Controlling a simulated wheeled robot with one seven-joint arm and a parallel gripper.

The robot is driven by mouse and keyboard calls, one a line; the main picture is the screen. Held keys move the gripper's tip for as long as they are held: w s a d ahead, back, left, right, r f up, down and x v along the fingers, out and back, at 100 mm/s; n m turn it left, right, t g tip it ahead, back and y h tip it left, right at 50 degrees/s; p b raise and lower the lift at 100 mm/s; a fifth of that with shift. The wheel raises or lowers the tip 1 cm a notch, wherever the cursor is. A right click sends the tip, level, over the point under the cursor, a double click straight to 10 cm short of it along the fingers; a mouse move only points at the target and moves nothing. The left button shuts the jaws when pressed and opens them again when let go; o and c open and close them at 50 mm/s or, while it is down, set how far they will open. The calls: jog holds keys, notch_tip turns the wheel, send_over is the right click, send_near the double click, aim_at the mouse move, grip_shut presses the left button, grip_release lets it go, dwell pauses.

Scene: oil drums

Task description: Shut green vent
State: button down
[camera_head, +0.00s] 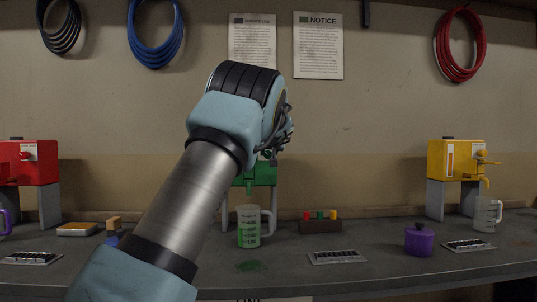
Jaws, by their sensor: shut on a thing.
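The green drum (264,174) stands on grey legs at the back of the bench, its upper part hidden behind my arm. The green vent is hidden behind my wrist and cannot be made out. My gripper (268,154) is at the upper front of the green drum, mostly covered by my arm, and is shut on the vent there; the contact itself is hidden. Below the green tap (249,187) stands a clear measuring jug (249,228) with green liquid in it.
A green spill (250,266) lies before the jug. A red drum (30,163) stands left, a yellow drum (452,160) right. A rack with coloured plugs (320,226), a purple container (419,241) and another jug (486,214) are to the right. Front bench has some free room.

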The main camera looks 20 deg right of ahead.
dwell(0.4)
jog(key=m, duration=0.1)
jog(key=y+b, duration=0.1)
jog(key=m+b, duration=0.1)
jog(key=shift+d+f+m+t+y, duration=0.25)
jog(key=shift+m+t+y, duration=0.05)
jog(key=m+t+y+b, duration=0.1)
jog(key=m+y+b, duration=0.1)
jog(key=m+b, duration=0.1)
jog(key=shift+d+f+m+b, duration=0.15)
jog(key=shift+m+b, duration=0.15)
jog(key=shift+m, duration=0.2)
jog(key=m+t+b, duration=0.1)
jog(key=m+y+b, duration=0.1)
jog(key=m+b, duration=0.1)
jog(key=shift+s+f+m+t, duration=0.1)
jog(key=shift+f+m+t, duration=0.1)
jog(key=shift+m+t, duration=0.15)
jog(key=shift+m+t+y+b, duration=0.4)
jog(key=shift+m+t+b, duration=0.35)
jog(key=shift+m+b, duration=1.1)
jog(key=shift+c, duration=2.3)
grip_release()
